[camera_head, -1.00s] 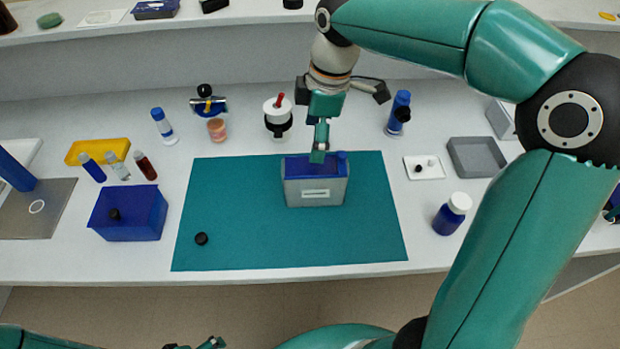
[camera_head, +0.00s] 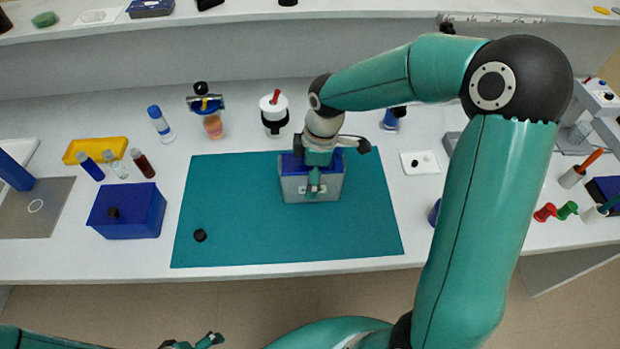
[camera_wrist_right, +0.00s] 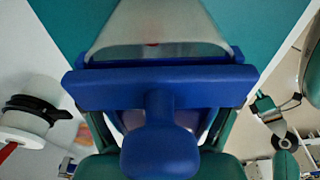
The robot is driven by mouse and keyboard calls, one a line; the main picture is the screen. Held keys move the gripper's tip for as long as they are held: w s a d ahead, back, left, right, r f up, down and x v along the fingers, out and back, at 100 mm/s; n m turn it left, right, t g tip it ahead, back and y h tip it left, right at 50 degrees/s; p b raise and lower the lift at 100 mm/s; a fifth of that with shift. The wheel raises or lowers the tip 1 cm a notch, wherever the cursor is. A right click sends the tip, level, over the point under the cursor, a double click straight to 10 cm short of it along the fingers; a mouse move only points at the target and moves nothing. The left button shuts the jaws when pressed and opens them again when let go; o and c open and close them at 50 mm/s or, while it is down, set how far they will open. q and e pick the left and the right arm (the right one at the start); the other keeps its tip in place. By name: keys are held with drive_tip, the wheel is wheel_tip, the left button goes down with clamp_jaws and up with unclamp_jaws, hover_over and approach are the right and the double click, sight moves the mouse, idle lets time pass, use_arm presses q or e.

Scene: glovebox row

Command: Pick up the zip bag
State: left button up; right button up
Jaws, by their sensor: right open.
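The zip bag (camera_head: 334,188) stands on the teal mat (camera_head: 230,220), a grey, see-through body with a blue top. My right gripper (camera_head: 314,190) is open over the front of it, covering part of its top and front face. In the right wrist view the bag's blue top bar (camera_wrist_right: 160,88) with a rounded blue tab spans the middle, its pale body beyond. Dark finger parts show on either side below the bar; their tips are hidden, so I cannot tell contact. My left gripper (camera_head: 207,342) is at the bottom edge, too small and cut off to judge.
A small black cap (camera_head: 200,235) lies on the mat's left. A blue box (camera_head: 127,212), a yellow tray (camera_head: 96,149) and vials stand to the left. A white-topped pot (camera_head: 274,112) stands behind the mat, a white dish (camera_head: 423,162) to the right. The mat's front is clear.

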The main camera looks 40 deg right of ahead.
drive_tip(key=shift+f, duration=0.25)
drive_tip(key=shift+s+a, duration=0.1)
drive_tip(key=c, duration=1)
drive_tip(key=shift+c, duration=0.2)
drive_tip(key=shift+r, duration=0.1)
